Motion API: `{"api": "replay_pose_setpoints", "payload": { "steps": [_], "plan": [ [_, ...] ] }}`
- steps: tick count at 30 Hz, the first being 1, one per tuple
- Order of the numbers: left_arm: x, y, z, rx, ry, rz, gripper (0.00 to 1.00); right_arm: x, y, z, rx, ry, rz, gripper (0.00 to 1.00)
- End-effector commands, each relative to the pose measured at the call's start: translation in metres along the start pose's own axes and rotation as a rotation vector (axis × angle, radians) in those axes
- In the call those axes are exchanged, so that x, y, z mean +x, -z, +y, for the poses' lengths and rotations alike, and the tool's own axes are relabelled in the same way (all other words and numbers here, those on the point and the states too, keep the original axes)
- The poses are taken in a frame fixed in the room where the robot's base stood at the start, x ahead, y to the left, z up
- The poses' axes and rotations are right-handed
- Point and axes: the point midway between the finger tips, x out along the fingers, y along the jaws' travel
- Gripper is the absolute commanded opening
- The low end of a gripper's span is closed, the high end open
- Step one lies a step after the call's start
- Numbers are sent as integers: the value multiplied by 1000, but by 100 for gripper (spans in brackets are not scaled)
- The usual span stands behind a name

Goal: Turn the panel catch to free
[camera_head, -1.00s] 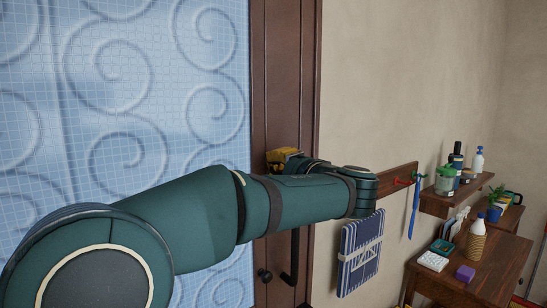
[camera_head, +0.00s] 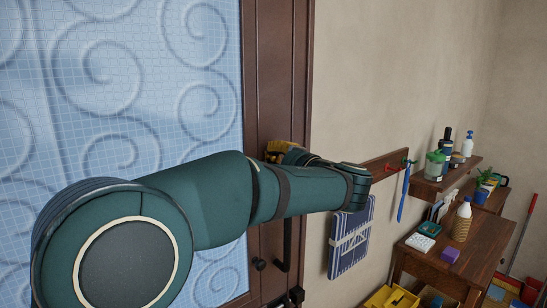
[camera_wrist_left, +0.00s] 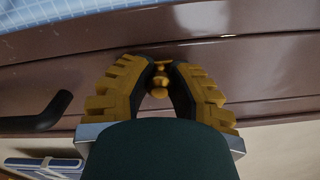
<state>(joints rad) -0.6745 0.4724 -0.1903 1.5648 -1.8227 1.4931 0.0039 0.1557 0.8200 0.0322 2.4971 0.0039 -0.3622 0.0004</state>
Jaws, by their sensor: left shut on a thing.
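The panel catch (camera_wrist_left: 159,82) is a small brass piece on the brown wooden frame of the blue patterned panel (camera_head: 130,90). In the left wrist view it sits between the yellow ribbed fingers of my left gripper (camera_wrist_left: 160,72), which are shut on it. How far the catch is turned cannot be told. In the head view the left gripper (camera_head: 284,148) is at the brown frame, partly behind my own green arm, and the catch is hidden there. My right gripper is not in view.
A black bar handle (camera_head: 287,245) and a dark knob (camera_head: 259,264) are lower on the frame. A striped blue item (camera_head: 350,238) and a blue tool (camera_head: 403,195) hang from a wall rail. A wooden desk (camera_head: 425,264) and a loaded shelf (camera_head: 430,187) stand at right.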

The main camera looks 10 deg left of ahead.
Motion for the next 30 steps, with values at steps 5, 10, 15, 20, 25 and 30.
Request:
{"api": "replay_pose_setpoints", "payload": {
  "steps": [5,10,15,20,25,30],
  "plan": [
    [-1,1,0,1,0,3,0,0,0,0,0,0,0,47],
    [-1,1,0,0,0,3,54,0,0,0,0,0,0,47],
    [0,0,0,0,0,2,54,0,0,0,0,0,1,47],
    [-3,1,0,-1,0,2,54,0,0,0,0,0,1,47],
    [-25,1,0,-1,1,5,54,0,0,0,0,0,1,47],
    [-60,1,-1,0,2,7,54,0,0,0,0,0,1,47]
  ]
}}
